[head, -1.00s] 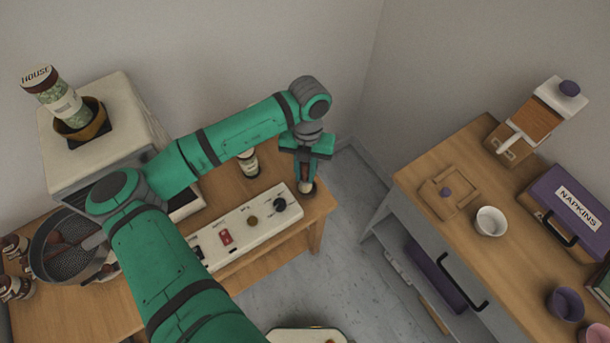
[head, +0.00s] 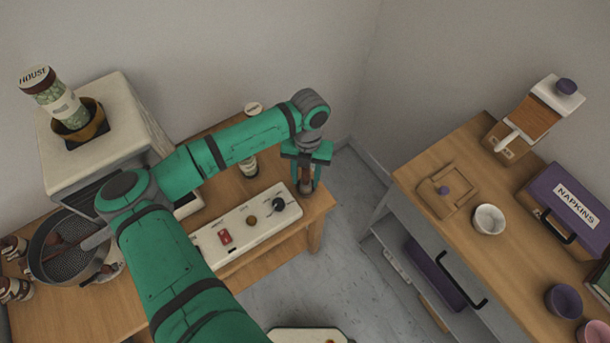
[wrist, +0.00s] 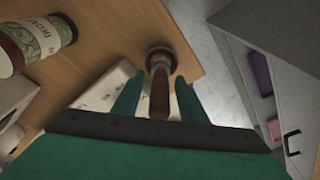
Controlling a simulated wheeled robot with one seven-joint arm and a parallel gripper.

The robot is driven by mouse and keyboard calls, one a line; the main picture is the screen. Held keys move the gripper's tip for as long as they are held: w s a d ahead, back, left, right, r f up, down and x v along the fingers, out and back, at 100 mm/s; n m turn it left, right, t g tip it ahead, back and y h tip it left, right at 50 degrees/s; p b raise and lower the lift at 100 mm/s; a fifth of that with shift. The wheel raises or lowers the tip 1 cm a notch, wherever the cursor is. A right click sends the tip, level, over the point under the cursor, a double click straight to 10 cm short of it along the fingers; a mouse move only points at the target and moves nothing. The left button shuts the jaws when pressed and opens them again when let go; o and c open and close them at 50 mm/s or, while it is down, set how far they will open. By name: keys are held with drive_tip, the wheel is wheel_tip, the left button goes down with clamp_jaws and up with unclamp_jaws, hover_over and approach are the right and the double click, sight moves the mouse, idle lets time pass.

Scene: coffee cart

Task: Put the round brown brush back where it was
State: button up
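The round brown brush (wrist: 159,89) stands upright near the right corner of the wooden counter, its handle pointing up towards my gripper. Its dark round base (wrist: 161,58) appears to rest on the counter. In the head view the brush (head: 305,186) is partly hidden by my gripper (head: 305,181). In the wrist view my gripper (wrist: 157,92) is open, with one finger on each side of the handle and a visible gap on both sides.
A white control panel (head: 237,236) with knobs and a red switch lies left of the brush. A jar labelled DECAF (wrist: 36,45) stands behind it. The counter's right edge is close by, with floor beyond. A second wooden counter (head: 440,225) stands to the right.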

wheel_tip(320, 180, up, 12)
drive_tip(key=w, duration=0.1)
drive_tip(key=shift+w+d, duration=0.2)
drive_tip(key=shift+w, duration=0.2)
idle(0.3)
drive_tip(key=shift+r, duration=0.1)
drive_tip(key=shift+w, duration=0.1)
idle(0.4)
